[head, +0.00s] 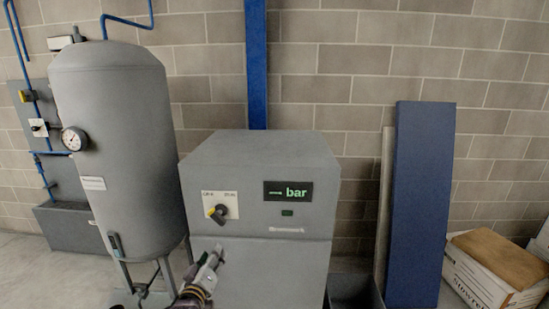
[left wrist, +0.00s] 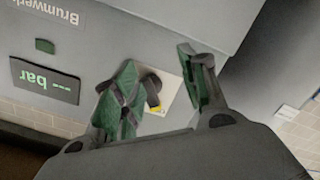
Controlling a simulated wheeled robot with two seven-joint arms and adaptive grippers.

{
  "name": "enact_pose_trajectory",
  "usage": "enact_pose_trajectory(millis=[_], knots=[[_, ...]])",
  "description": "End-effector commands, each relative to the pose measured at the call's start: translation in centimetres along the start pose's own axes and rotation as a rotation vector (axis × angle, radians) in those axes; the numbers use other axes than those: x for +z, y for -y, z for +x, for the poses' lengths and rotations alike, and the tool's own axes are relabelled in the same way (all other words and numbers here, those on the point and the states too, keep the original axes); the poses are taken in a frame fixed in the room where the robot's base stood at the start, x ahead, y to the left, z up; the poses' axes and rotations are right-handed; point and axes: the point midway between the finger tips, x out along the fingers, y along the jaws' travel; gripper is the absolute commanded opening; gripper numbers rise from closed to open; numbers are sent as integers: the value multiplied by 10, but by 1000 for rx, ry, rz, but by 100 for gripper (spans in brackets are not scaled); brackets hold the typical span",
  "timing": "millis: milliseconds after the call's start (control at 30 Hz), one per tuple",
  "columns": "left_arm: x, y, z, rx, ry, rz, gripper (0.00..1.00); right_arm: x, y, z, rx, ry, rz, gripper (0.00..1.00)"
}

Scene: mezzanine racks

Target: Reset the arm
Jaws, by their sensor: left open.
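My left gripper (head: 211,262) is in front of the grey compressor cabinet, just below a rotary switch. In the left wrist view its two green-padded fingers (left wrist: 160,68) are spread apart with nothing held between them. The rotary switch (head: 217,212) has a black and yellow handle on a white plate on the cabinet front. In the left wrist view the switch (left wrist: 153,88) shows behind and between the fingers, partly hidden by one of them. The gripper looks apart from the switch, though the exact gap is hard to tell. My right gripper is not in view.
The grey cabinet (head: 262,165) carries a dark "bar" display (head: 288,191). A grey tank (head: 120,150) with a round gauge (head: 74,139) stands to the left. A blue panel (head: 420,200) leans against the brick wall at right. A cardboard box (head: 490,270) sits on the floor.

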Motion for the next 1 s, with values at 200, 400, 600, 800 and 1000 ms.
enact_pose_trajectory(millis=[200,400,600,800,1000], knots=[[91,50,8,-65,142,75,43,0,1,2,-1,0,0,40],[171,98,0,-118,269,145,43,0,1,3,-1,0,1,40],[247,145,-20,-163,397,216,43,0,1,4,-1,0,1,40],[318,195,-54,-205,526,286,43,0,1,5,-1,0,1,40],[383,244,-99,-241,658,355,43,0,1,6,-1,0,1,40]])
